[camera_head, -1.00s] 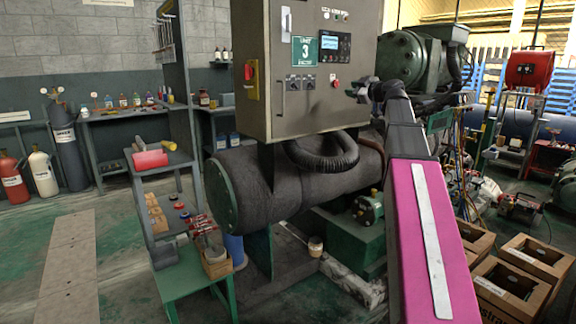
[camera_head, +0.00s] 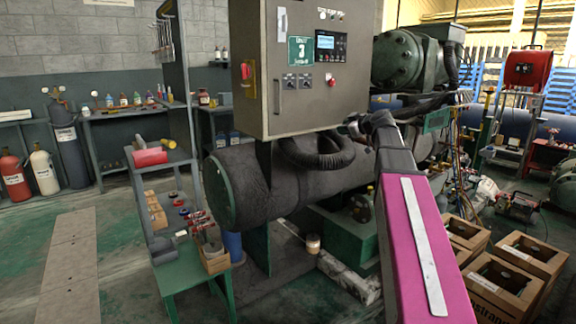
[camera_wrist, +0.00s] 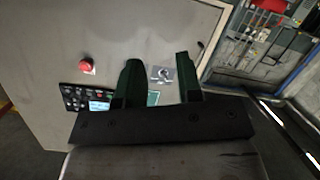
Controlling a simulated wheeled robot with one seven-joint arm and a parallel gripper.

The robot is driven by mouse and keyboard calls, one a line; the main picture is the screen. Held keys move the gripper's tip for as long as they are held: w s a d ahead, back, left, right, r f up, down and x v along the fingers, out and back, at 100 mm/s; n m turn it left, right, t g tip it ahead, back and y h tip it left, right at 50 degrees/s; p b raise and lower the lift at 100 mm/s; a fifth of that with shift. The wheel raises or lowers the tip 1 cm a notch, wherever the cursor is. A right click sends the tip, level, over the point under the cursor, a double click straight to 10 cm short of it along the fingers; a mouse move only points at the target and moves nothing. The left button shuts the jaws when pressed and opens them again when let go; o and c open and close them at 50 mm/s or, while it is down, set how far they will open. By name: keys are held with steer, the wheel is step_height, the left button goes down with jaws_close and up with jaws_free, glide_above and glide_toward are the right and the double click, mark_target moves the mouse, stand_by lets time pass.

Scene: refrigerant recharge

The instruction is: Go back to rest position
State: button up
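My arm, with its pink link, reaches up from the lower right in the head view. My gripper (camera_head: 352,126) is at its far end, small and dark, in front of the lower right edge of the grey control cabinet (camera_head: 295,105). In the wrist view my gripper (camera_wrist: 157,64) shows two dark green fingers standing apart with nothing between them. The cabinet face (camera_wrist: 125,35) fills much of the background there, tilted, with a red button (camera_wrist: 87,66) and a small lit display (camera_wrist: 98,105). I cannot tell the exact distance to the cabinet.
A large dark cylinder (camera_head: 240,185) lies below the cabinet. Open cardboard boxes (camera_head: 505,290) sit at lower right. Free floor (camera_head: 120,240) shows at left.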

steer(key=s+a+f+m+g+h, duration=0.1)
steer(key=s+f+m+g, duration=0.15)
steer(key=f, duration=0.75)
steer(key=s+a+f+m+g+h, duration=0.2)
steer(key=s+f, duration=0.2)
steer(key=f, duration=0.6)
steer(key=s+a+f+m+g+h, duration=0.15)
steer(key=s+f, duration=0.25)
steer(key=f, duration=0.6)
steer(key=s+d+f+m+g+h, duration=0.1)
steer(key=s+f+m+g+h, duration=0.3)
steer(key=s+f, duration=1.4)
steer(key=shift+s+d+f+m+g, duration=0.2)
steer(key=shift+s+f+m+g, duration=0.1)
steer(key=shift+f+m+g, duration=0.65)
steer(key=shift+r+h, duration=0.1)
steer(key=shift+h, duration=0.15)
